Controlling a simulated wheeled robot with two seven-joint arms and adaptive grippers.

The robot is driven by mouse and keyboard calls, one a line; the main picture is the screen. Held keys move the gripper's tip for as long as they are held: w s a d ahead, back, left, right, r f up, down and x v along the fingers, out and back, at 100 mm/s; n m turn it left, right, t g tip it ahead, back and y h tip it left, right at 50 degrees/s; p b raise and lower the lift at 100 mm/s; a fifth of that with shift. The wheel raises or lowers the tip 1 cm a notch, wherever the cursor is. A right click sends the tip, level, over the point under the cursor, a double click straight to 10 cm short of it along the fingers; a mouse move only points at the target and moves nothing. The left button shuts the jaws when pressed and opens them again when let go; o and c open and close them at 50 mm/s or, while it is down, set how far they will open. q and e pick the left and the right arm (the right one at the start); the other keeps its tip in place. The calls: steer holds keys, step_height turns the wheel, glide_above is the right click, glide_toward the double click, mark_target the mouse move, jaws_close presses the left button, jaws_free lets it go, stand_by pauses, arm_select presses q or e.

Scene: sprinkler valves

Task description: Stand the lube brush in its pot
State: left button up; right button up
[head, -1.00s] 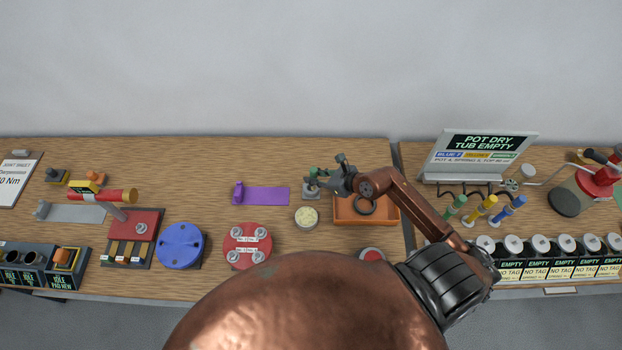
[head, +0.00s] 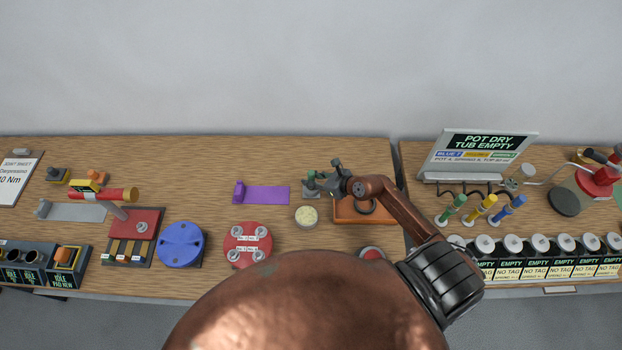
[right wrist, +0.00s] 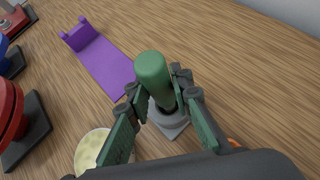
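The lube brush, with a thick green handle (head: 311,176), stands in its small grey pot (head: 310,193) on the bench, handle up. In the right wrist view the handle (right wrist: 152,75) rises out of the dark mouth of the pot (right wrist: 172,126). My right gripper (head: 334,178) is just right of the handle in the head view, its two fingers spread apart. In the right wrist view the fingers (right wrist: 160,92) lie on either side of the handle, close to it. The brush's lower end is hidden inside the pot. My left gripper is not in view.
A round tub of pale grease (head: 306,216) is just in front of the pot. An orange tray (head: 382,216) with a dark ring lies under my right arm. A purple holder (head: 265,195) is to the left. Bare wood lies behind the pot.

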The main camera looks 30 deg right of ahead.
steer(key=o, duration=0.4)
steer(key=shift+c, duration=0.2)
steer(key=shift+r, duration=0.1)
steer(key=b+v, duration=0.1)
steer(key=v, duration=1.1)
steer(key=shift+s, duration=0.1)
